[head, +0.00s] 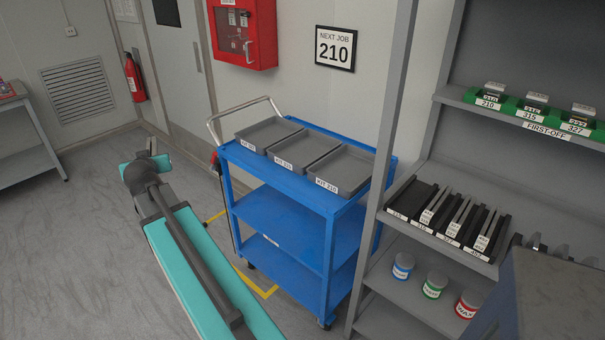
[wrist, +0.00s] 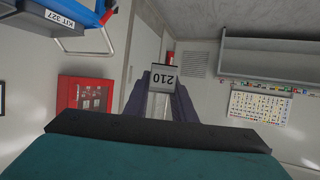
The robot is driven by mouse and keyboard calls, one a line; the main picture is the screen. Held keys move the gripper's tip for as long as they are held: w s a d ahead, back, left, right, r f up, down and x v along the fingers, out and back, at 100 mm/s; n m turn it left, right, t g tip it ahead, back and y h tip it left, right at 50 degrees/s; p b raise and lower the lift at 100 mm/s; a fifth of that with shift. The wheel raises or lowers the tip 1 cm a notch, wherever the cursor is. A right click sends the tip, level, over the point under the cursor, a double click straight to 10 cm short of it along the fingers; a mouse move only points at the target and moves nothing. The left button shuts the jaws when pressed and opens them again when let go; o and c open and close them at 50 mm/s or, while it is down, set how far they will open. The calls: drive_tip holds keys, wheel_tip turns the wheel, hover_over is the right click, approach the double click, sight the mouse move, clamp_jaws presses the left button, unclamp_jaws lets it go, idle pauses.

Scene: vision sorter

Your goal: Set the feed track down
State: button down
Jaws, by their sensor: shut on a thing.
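My gripper (wrist: 161,92) is shut on the feed track (wrist: 163,79), whose pale end shows an upside-down 210 label between the dark fingers in the wrist view. Most of the track is hidden by the fingers. In the head view my gripper (head: 150,150) is at the far end of my teal arm, in the air left of the blue cart (head: 285,177), apart from it. Three grey trays sit on the cart's top; the nearest is the tray marked KIT 210 (head: 343,170), and it looks empty.
The KIT 315 tray (head: 303,150) and KIT 327 tray (head: 268,133) also look empty. A wall sign (head: 335,48) reads NEXT JOB 210. The grey rack (head: 385,150) at right holds several tracks, green first-off holders and three jars. A red cabinet (head: 242,33) hangs behind the cart.

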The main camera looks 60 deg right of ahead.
drive_tip(key=s+d+f+m+g+h+b, duration=0.15)
drive_tip(key=s+d, duration=0.25)
drive_tip(key=d, duration=0.4)
drive_tip(key=s+d+f+m+g+h+p, duration=0.1)
drive_tip(key=s+d+m+g+h, duration=0.1)
drive_tip(key=s+d, duration=0.35)
drive_tip(key=m+g+h+b, duration=0.1)
drive_tip(key=m+g+b, duration=0.2)
drive_tip(key=m+g, duration=0.7)
hover_over(330, 176)
wheel_tip(330, 176, down, 4)
drive_tip(key=shift+r+n, duration=0.15)
drive_tip(key=shift+n, duration=0.1)
drive_tip(key=shift+f+p, duration=0.6)
drive_tip(key=shift+f, duration=2.55)
drive_tip(key=shift+f+p, duration=0.4)
drive_tip(key=shift+f, duration=1.5)
